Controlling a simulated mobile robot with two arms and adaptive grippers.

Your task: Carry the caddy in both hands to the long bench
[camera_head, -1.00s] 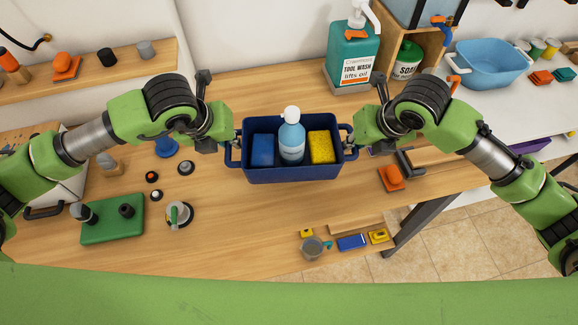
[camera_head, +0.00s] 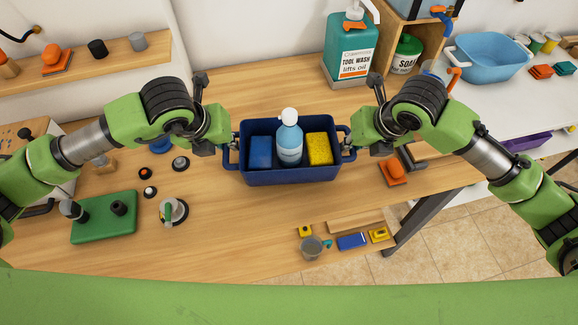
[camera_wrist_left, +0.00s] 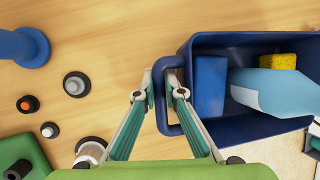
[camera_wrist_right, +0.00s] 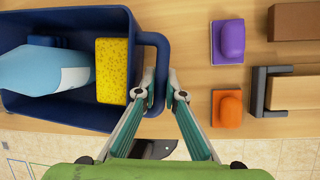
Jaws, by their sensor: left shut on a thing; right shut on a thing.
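The dark blue caddy (camera_head: 290,177) is level between my grippers in the middle of the head view. It holds a blue block (camera_head: 260,152), a light blue bottle with a white top (camera_head: 289,140) and a yellow sponge (camera_head: 319,149). My left gripper (camera_head: 231,143) is shut on the caddy's left handle, which shows between the fingers in the left wrist view (camera_wrist_left: 166,102). My right gripper (camera_head: 350,141) is shut on the right handle, seen in the right wrist view (camera_wrist_right: 160,75). The wooden bench (camera_head: 240,225) lies beneath; the gap under the caddy is hard to tell.
A green tool-wash bottle (camera_head: 350,50) and a wooden box with a soap bottle (camera_head: 405,55) stand behind right. A blue basin (camera_head: 488,55) is on the white surface at right. A green block (camera_head: 104,217) and several small knobs lie left. An orange-handled item (camera_head: 393,172) lies right.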

